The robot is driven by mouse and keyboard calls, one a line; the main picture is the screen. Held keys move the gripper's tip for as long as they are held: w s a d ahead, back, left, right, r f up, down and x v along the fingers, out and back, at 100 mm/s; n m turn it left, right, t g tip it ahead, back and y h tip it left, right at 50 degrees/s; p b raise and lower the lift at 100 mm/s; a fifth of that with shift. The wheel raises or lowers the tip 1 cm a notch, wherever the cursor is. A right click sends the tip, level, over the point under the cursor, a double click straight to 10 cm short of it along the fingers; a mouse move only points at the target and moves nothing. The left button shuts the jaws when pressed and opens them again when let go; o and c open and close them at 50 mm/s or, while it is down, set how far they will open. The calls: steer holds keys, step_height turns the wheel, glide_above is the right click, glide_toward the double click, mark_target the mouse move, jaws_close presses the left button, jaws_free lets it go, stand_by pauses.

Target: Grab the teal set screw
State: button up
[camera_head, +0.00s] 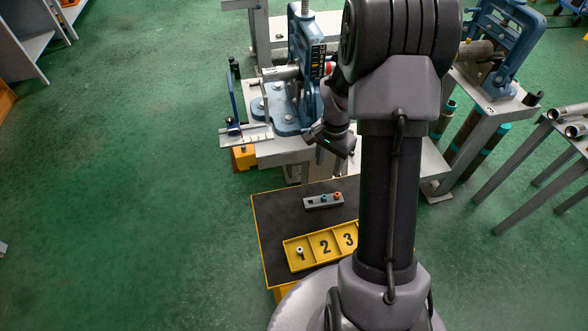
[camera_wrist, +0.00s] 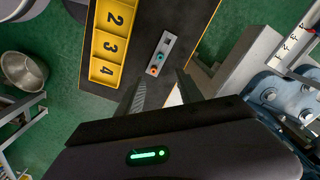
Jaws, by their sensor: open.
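In the wrist view the teal screw (camera_wrist: 160,57) and the orange one (camera_wrist: 153,70) show on the block, just beyond the fingertips. My gripper (camera_head: 329,160) is open and empty, above and behind the block in the head view. In the wrist view its two fingers (camera_wrist: 163,78) are spread, pointing toward the block.
A blue pipe vise (camera_head: 305,45) stands on a grey bench behind. My arm hides the table's right part. Space around the block is clear.

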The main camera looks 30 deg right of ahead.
steer(key=b, duration=0.4)
glide_above(325, 196)
steer(key=f, duration=1.2)
steer(key=shift+s+a+f, duration=0.1)
steer(key=shift+s+f, duration=0.05)
steer(key=shift+s, duration=0.1)
steer(key=f+b, duration=0.2)
steer(key=f, duration=0.1)
steer(key=f+b, duration=0.1)
steer(key=f, duration=0.1)
steer(key=shift+w+f, duration=0.25)
steer(key=shift+w, duration=0.05)
steer(key=shift+r, duration=0.2)
steer(key=shift+c, duration=0.6)
jaws_close()
